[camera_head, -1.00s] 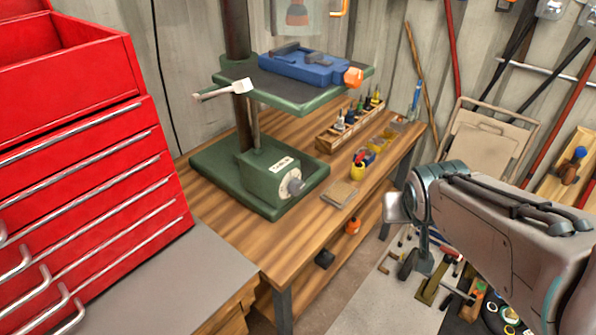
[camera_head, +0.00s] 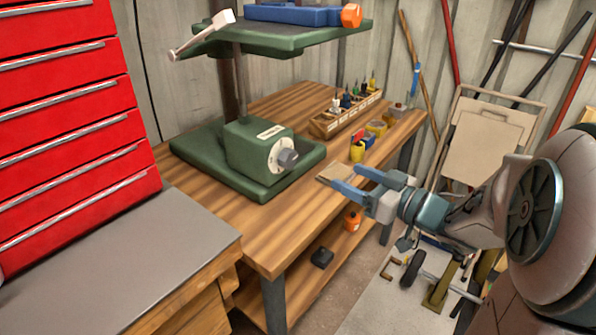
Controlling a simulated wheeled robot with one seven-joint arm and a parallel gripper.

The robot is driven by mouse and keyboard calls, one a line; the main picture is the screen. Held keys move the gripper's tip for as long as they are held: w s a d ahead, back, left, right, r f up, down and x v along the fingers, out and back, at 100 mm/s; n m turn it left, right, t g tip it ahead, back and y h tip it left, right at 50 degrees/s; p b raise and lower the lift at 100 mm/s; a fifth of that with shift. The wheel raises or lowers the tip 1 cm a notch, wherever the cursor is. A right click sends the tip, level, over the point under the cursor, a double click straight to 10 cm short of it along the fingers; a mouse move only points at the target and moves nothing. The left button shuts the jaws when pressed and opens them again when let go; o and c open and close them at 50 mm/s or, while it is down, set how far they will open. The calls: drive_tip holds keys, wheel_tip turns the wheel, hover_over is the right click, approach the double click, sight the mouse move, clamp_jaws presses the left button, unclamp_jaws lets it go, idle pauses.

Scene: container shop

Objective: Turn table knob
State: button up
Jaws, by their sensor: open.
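A green drill-press stand (camera_head: 240,178) stands on the wooden workbench. On the front of its green base box is a white round dial with a grey knob (camera_head: 288,157). Above it is the stand's green table (camera_head: 290,38), with a white crank handle (camera_head: 202,35) on its left side. My gripper (camera_head: 346,180) has blue fingers and is open and empty. It is to the right of the knob, apart from it, near the bench's right side and pointing left toward the knob.
A wooden rack of small tools (camera_head: 345,115), yellow items (camera_head: 358,150) and a flat tan block (camera_head: 335,172) are on the workbench (camera_head: 245,233). A red tool chest (camera_head: 70,130) and grey-topped cabinet (camera_head: 120,260) are at the left. A blue vise (camera_head: 295,14) sits on the green table.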

sight(292, 159)
drive_tip(key=shift+n+g+y, duration=0.3)
drive_tip(key=shift+g+y, duration=0.1)
drive_tip(key=shift+y, duration=0.2)
drive_tip(key=x, duration=0.4)
drive_tip(key=b+x, duration=0.1)
drive_tip(key=x, duration=0.4)
drive_tip(key=s+b+x, duration=0.1)
drive_tip(key=x, duration=0.3)
drive_tip(key=shift+w+a+f, duration=0.25)
drive_tip(key=shift+a, duration=0.35)
drive_tip(key=c, duration=1)
